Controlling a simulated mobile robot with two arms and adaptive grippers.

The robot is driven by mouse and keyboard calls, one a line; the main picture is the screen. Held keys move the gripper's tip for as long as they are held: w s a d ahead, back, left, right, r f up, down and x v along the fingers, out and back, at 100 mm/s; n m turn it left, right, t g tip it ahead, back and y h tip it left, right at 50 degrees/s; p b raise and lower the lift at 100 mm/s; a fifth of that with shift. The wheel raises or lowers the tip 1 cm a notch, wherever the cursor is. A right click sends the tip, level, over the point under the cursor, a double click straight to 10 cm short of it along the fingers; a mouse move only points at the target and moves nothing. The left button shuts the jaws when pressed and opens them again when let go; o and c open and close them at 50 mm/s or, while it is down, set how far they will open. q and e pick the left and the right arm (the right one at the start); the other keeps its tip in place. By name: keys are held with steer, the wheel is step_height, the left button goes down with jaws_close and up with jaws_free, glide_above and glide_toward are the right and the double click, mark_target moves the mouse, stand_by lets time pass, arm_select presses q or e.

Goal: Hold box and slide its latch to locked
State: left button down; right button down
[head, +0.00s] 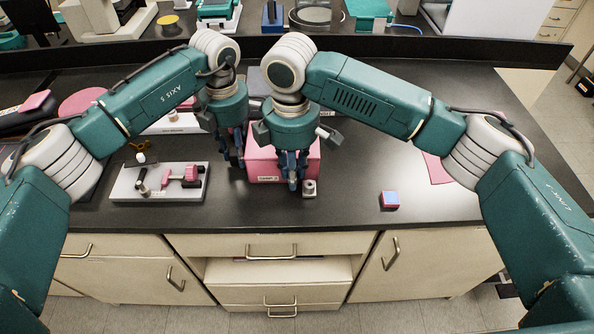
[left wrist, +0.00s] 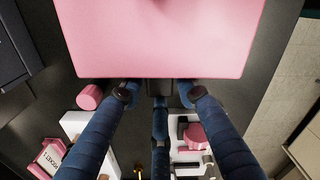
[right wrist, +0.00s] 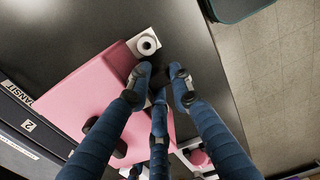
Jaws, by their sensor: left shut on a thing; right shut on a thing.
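The pink box (head: 262,167) stands on the dark bench, with a small white label low on its front. It also shows in the left wrist view (left wrist: 160,35) and the right wrist view (right wrist: 85,100). My left gripper (head: 238,162) is at the box's left side. In the left wrist view its fingers (left wrist: 158,92) meet at a dark part on the box's edge, shut on the box. My right gripper (head: 292,184) is low at the box's front right. Its fingers (right wrist: 165,78) are nearly together at the box's edge. What they grip, possibly the latch, is hidden, and the latch's position cannot be told.
A small block with a round metal piece (head: 309,188) stands just right of my right gripper. A white fixture (head: 125,185) with pink parts lies to the left. A red-and-blue cube (head: 390,200) is near the front edge. The bench at right is mostly clear.

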arm_select(q)
steer(key=shift+s+d+f, duration=0.15)
steer(key=shift+d, duration=0.1)
arm_select(e)
steer(key=c, duration=1.7)
jaws_free()
steer(key=shift+a, duration=0.15)
steer(key=shift+c, duration=0.2)
step_height(320, 180, up, 12)
arm_select(q)
steer(key=c, duration=1.3)
jaws_free()
steer(key=shift+o, duration=0.2)
arm_select(e)
steer(key=shift+w, duration=0.1)
arm_select(q)
step_height(320, 180, up, 12)
steer(key=shift+w, duration=0.2)
